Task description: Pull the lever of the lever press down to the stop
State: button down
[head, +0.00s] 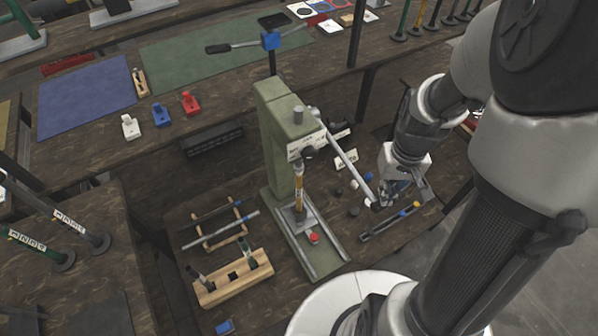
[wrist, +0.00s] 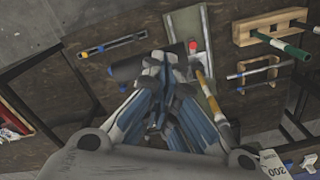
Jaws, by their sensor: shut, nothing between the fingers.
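The lever press is a green column (head: 275,140) on a green base with pale rails (head: 322,258). Its silver lever (head: 345,158) slopes down to the right from the pivot and ends in a dark tip. My gripper (head: 386,196) is beside that lower end; I cannot tell whether it touches. In the wrist view my gripper (wrist: 158,62) is shut with nothing seen between the fingers. A dark cylindrical bar (wrist: 130,70) passes behind the fingertips, partly hidden. The press base (wrist: 208,65) shows beyond, with a red part (wrist: 193,47) on it.
A wooden block rack (head: 235,282) and a small wooden stand (head: 222,230) are left of the press. A tray with a blue and yellow tool (head: 392,222) lies right of the lever, near several small knobs. A blue-headed lever (head: 271,40) stands behind.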

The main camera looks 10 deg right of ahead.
jog(key=shift+f, duration=0.1)
jog(key=shift+w+a+f+b, duration=0.1)
jog(key=shift+w+f+b, duration=0.05)
jog(key=shift+f+b, duration=0.55)
jog(key=shift+w+f+b, duration=0.1)
jog(key=shift+f+b, duration=0.4)
jog(key=shift+f, duration=0.3)
jog(key=shift+w+a+f+b, duration=0.1)
jog(key=shift+w+f+b, duration=0.1)
jog(key=shift+f+b, duration=0.5)
jog(key=shift+w+a+f+b, duration=0.15)
jog(key=shift+f+b, duration=0.3)
jog(key=shift+f, duration=0.4)
jog(key=shift+d, duration=0.1)
jog(key=shift+w+f+b, duration=0.15)
jog(key=shift+f+b, duration=0.3)
jog(key=shift+f, duration=0.2)
jog(key=shift+w+a+f+b, duration=0.1)
jog(key=shift+w+f+b, duration=0.15)
jog(key=shift+f, duration=0.2)
jog(key=shift+w+a+f+b, duration=0.1)
jog(key=shift+w+f+b, duration=0.05)
jog(key=shift+f+b, duration=0.25)
jog(key=shift+f, duration=0.15)
